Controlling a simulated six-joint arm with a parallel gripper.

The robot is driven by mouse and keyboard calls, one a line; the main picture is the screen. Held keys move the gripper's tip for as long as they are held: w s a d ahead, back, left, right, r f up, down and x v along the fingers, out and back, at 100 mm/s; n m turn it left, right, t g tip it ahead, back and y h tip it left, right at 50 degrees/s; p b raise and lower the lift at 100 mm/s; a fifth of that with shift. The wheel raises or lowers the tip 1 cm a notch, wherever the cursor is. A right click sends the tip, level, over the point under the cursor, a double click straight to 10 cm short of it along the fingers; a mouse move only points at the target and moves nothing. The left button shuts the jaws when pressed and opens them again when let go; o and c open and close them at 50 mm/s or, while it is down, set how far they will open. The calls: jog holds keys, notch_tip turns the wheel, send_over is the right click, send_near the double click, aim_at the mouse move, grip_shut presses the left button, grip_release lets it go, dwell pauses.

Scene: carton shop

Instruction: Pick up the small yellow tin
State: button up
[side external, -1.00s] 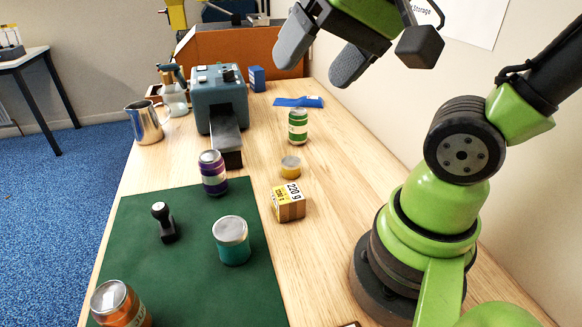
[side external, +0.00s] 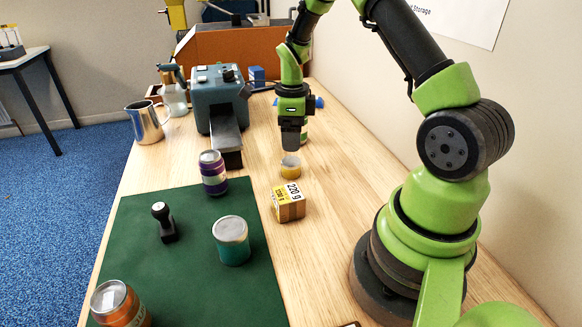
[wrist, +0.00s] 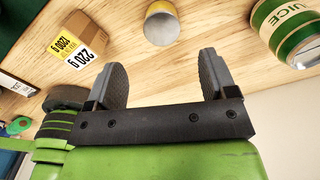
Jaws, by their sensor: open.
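The small yellow tin (side external: 291,167), with a pale lid, stands on the wooden bench. In the wrist view the tin (wrist: 161,27) shows near the top middle, ahead of the fingertips and roughly between their lines. My gripper (side external: 291,142) points down just above and behind the tin in the side view. In the wrist view my gripper (wrist: 163,75) has its two dark fingers apart with nothing between them. The gripper does not visibly touch the tin.
A cardboard box marked 220 g (side external: 289,203) stands in front of the tin. A green juice can (wrist: 290,30) is close on the other side, mostly hidden behind my gripper in the side view. A purple can (side external: 212,172) and teal tin (side external: 231,240) stand on the green mat (side external: 190,280).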

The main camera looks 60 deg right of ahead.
aim_at(291, 161)
notch_tip(291, 161, down, 9)
jog(key=shift+w+d+f, duration=0.1)
jog(key=shift+w+f, duration=0.05)
jog(key=shift+f, duration=0.05)
dwell(0.3)
jog(key=shift+c, duration=0.2)
jog(key=c, duration=0.9)
